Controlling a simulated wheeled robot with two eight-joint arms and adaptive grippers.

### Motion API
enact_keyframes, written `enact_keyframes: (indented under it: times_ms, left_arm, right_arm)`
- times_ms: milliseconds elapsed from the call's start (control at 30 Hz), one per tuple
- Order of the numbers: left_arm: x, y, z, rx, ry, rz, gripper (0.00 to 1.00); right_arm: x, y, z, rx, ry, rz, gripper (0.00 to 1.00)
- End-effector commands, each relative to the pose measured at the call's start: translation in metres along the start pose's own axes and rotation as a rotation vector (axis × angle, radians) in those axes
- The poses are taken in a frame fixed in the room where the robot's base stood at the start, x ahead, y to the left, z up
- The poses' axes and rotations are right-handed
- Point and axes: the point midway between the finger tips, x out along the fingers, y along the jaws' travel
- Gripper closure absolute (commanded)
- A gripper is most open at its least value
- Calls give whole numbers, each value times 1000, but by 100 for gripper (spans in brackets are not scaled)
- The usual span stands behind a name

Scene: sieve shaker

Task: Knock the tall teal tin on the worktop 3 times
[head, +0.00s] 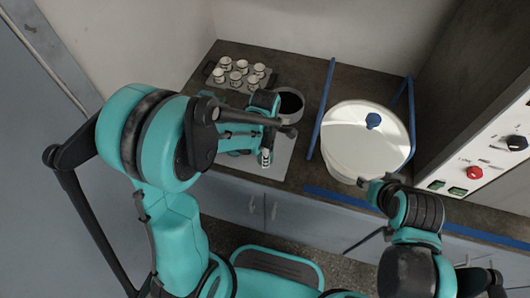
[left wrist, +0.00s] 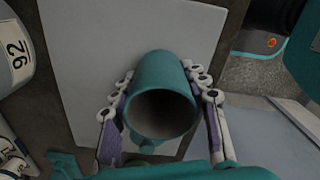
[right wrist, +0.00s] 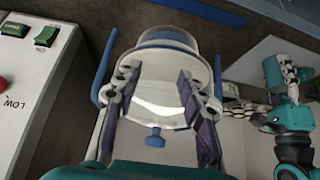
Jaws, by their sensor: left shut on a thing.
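The tall teal tin (left wrist: 163,80) stands between the fingers of my left gripper (left wrist: 160,110) in the left wrist view, its open dark mouth toward the camera. The fingers are shut on its sides. The tin also shows in the right wrist view (right wrist: 272,72), beside the left fingers. In the head view my left arm largely hides it. A pale grey plate (left wrist: 120,40) lies behind the tin; I cannot tell whether the tin touches it. My right gripper (right wrist: 160,95) is open and empty, with its fingers toward the white round sieve vessel (right wrist: 160,75).
On the dark worktop (head: 300,62), a tray (head: 262,86) holds several small labelled cups (head: 237,78). A dark-mouthed grey pot (head: 289,103) stands near my left gripper. Blue bars (head: 322,105) flank the white vessel (head: 350,140). A control panel (head: 490,145) stands at the right.

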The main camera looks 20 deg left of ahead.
Motion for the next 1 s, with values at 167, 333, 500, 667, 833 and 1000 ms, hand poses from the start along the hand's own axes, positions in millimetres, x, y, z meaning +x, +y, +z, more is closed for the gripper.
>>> enact_keyframes:
  times_ms: [167,333,500,667,833,1000]
  left_arm:
    - [12,-1,0,0,-1,-1,100]
    - [11,-2,0,1,-1,-3,100]
    - [-6,-2,0,1,-1,-4,100]
    - [-28,-1,0,0,-1,-2,100]
    - [-30,0,0,0,-1,-1,100]
    - [-28,0,0,0,-1,0,100]
  right_arm:
    - [8,0,6,0,0,0,60]
    - [7,0,5,0,0,0,60]
    - [-4,0,-3,0,0,0,60]
    - [-18,0,-13,0,0,0,60]
    - [-18,0,-13,0,0,0,60]
    - [-16,0,-12,0,0,0,60]
